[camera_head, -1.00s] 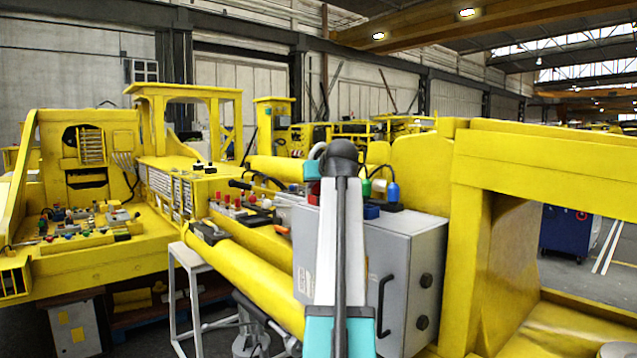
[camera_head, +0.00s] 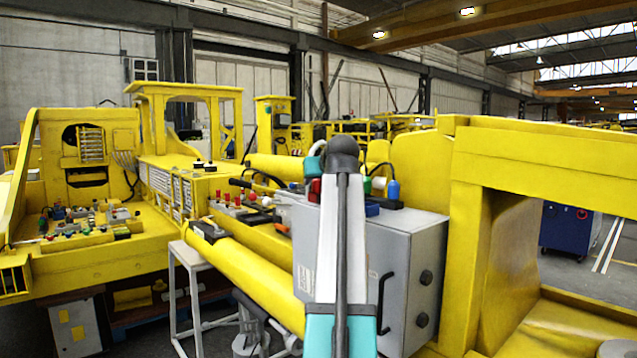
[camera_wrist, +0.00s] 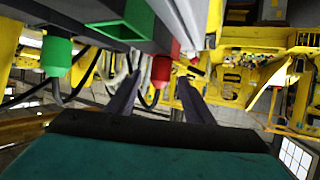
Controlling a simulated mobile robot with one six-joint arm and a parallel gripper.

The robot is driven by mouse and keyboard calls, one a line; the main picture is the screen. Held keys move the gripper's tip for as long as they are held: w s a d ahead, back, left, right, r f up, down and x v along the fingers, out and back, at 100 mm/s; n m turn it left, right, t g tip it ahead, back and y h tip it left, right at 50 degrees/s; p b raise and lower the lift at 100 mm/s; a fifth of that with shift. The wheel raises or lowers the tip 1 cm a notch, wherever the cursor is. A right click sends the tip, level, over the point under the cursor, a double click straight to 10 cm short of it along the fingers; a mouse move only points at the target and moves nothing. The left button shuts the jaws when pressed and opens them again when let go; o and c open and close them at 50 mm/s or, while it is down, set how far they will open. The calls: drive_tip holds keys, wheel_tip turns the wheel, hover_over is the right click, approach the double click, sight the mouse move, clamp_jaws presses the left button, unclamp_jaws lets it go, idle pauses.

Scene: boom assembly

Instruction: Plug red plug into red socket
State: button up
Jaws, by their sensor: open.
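In the wrist view the red plug (camera_wrist: 161,70) hangs by a dark cable, with its top close to the grey box. My gripper (camera_wrist: 158,76) is open, its two dark fingers to either side of the plug in the picture. I cannot tell how near they are in depth, and I see no grip on it. A red patch (camera_wrist: 175,48) shows beside the plug's top; I cannot tell whether it is the red socket. In the head view a red part (camera_head: 314,189) shows left of my arm, which hides most of the gripper area.
A green plug (camera_wrist: 57,56) and green socket (camera_wrist: 138,20) are left of the fingers. In the head view a blue plug (camera_head: 393,189) and blue socket (camera_head: 372,209) sit on the grey cabinet (camera_head: 408,255). Yellow beams (camera_head: 250,270) and loose cables are close by.

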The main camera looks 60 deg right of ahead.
drive_tip(key=v, duration=1.2)
drive_tip(key=shift+s+a+r, duration=0.2)
drive_tip(key=shift+s, duration=0.05)
drive_tip(key=shift+a, duration=0.1)
idle(1.2)
